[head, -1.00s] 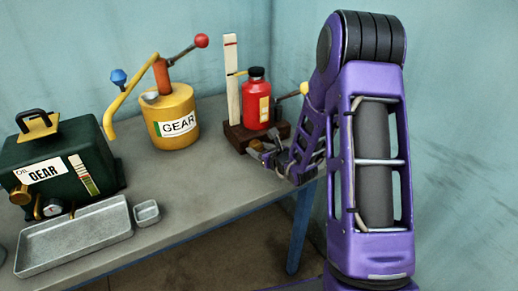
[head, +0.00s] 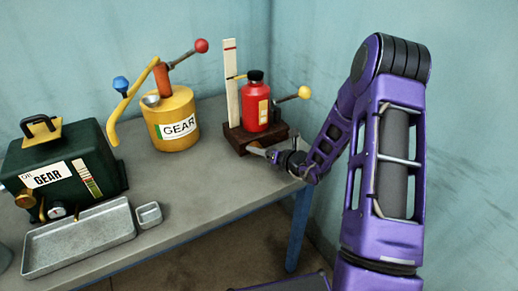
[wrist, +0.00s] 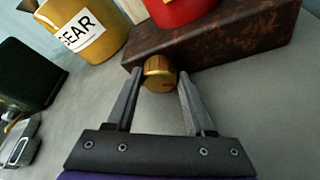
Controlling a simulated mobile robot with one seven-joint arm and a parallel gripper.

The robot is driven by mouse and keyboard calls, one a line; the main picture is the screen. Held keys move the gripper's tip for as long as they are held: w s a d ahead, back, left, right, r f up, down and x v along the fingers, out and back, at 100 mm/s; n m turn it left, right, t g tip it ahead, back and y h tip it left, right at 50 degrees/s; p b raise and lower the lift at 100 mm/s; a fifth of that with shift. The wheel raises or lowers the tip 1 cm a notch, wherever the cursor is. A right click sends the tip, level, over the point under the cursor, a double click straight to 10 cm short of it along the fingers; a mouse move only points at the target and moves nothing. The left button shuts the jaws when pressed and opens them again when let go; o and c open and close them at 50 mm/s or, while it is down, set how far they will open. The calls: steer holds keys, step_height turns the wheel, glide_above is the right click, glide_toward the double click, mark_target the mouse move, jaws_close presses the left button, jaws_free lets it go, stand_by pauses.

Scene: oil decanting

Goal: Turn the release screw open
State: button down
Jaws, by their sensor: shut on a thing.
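The release screw (wrist: 160,70) is a ribbed brass knob with a small reddish mark on its face. It sticks out from the front of the dark brown base (wrist: 225,42) under the red bottle (head: 256,106). My gripper (wrist: 160,79) has one finger on each side of the knob and is shut on it. In the head view my gripper (head: 269,154) is low at the front of the base, and the screw cannot be made out there. The base also shows in the head view (head: 238,137).
A lever with a yellow ball (head: 304,92) sticks out right of the bottle. A white gauge strip (head: 231,80) stands behind it. A yellow GEAR oil can (head: 173,112), green GEAR box (head: 62,160) and grey tray (head: 80,238) are left.

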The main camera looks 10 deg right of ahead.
stand_by(0.4)
steer(key=shift+c, duration=1.3)
jaws_free()
